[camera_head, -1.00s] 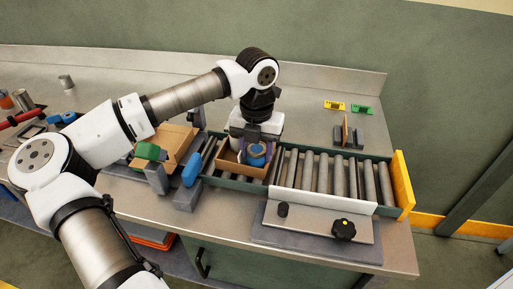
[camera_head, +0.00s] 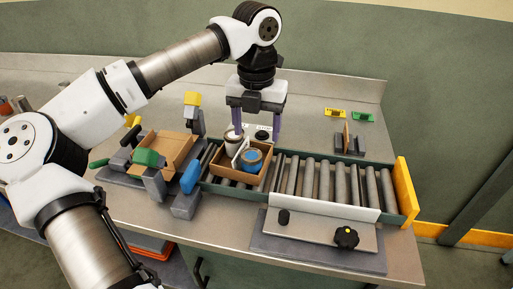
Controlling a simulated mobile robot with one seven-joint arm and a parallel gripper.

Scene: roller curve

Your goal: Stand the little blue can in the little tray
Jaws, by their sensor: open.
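The little blue can (camera_head: 252,160) stands upright in the right part of the little brown tray (camera_head: 228,172), which sits on the left end of the roller conveyor. A white-grey can (camera_head: 233,139) shows in the back left of the tray, with a pale divider or edge (camera_head: 241,149) between the two. My gripper (camera_head: 256,128) is open, fingers pointing down, above and behind the tray. It is apart from the blue can and nothing is between its fingers. The tray floor is mostly hidden.
The rollers (camera_head: 325,180) to the right of the tray are clear, ending at a yellow board (camera_head: 403,187). A fixture with a cardboard piece (camera_head: 172,153) and a blue handle (camera_head: 191,175) stands close on the left. A grey plate with a black knob (camera_head: 346,237) lies in front.

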